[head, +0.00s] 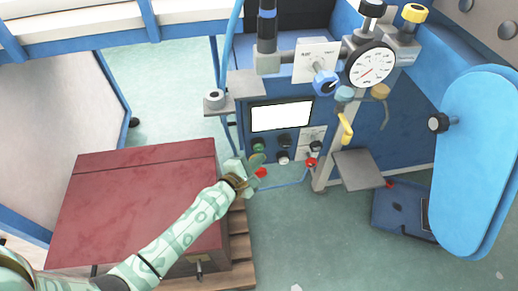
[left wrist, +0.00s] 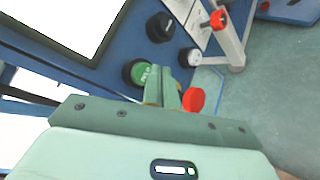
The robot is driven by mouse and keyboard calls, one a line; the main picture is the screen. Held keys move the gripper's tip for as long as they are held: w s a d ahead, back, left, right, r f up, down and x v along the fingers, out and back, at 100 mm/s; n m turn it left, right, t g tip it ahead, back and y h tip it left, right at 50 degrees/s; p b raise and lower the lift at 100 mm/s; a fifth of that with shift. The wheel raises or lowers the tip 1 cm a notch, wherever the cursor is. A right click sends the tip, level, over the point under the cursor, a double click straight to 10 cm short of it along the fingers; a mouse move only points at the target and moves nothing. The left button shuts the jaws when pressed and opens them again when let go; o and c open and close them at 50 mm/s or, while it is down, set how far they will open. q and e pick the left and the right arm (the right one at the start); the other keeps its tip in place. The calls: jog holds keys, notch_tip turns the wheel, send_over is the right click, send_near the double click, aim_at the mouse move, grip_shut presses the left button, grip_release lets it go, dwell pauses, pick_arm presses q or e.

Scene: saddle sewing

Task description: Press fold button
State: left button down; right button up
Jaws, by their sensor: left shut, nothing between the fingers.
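The control panel below a white screen (head: 281,116) carries several buttons. A green button (head: 258,145) sits at its left, and it also shows in the left wrist view (left wrist: 138,72). A red button (head: 261,172) sits below it and shows larger in the left wrist view (left wrist: 193,100). I cannot read which one is the fold button. My left gripper (head: 256,161) is shut and empty in front of the panel, its tips between the green and red buttons. In the left wrist view its fingers (left wrist: 168,88) overlap part of both; contact cannot be told. My right gripper is out of view.
Black (left wrist: 160,27) and white (left wrist: 189,57) knobs sit beside the green button. Another red knob (head: 311,162) is on the right. A gauge (head: 370,65) and blue valve (head: 326,83) stand above. A dark red box (head: 135,205) on a pallet fills the lower left.

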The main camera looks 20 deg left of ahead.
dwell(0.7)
pick_arm(q)
jog(key=shift+w+a, duration=0.25)
jog(key=shift+w, duration=0.1)
jog(key=shift+w+a, duration=0.3)
jog(key=shift+w, duration=0.15)
dwell(0.8)
jog(key=shift+s+d, duration=0.55)
jog(key=shift+s, duration=0.3)
jog(key=s+d, duration=0.1)
jog(key=s, duration=0.1)
jog(key=s+d+p, duration=0.1)
jog(key=s, duration=0.1)
jog(key=shift+d, duration=0.4)
dwell(0.7)
